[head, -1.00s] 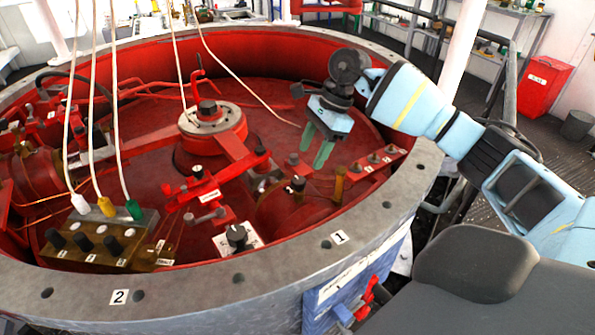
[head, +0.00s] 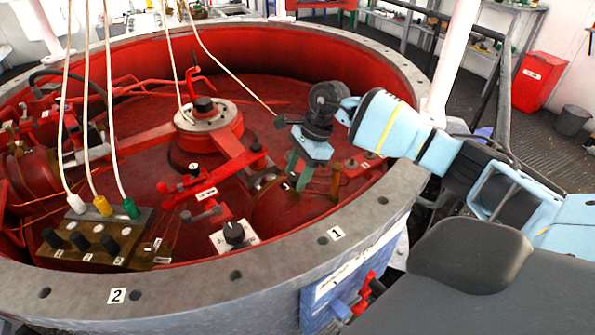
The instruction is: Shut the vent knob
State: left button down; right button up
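My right gripper (head: 297,180) hangs inside the red round basin, pointing down, with its two green fingers apart. It is over the small fittings in the right half of the basin; I see nothing held between the fingers. A black knob (head: 234,233) on a white marked plate stands on the basin floor, to the left of and nearer than the gripper, apart from it. The plate's writing is too small to read, so I cannot tell if this is the vent knob. My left gripper is not in view.
The grey bolted rim (head: 236,276) surrounds the basin. A brown box (head: 93,243) with dark knobs and white, yellow and green plugs stands at left. A red lever assembly (head: 207,192) and brass post (head: 335,181) are near the gripper. Pale cables hang from above.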

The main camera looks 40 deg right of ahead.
jog(key=c, duration=0.8)
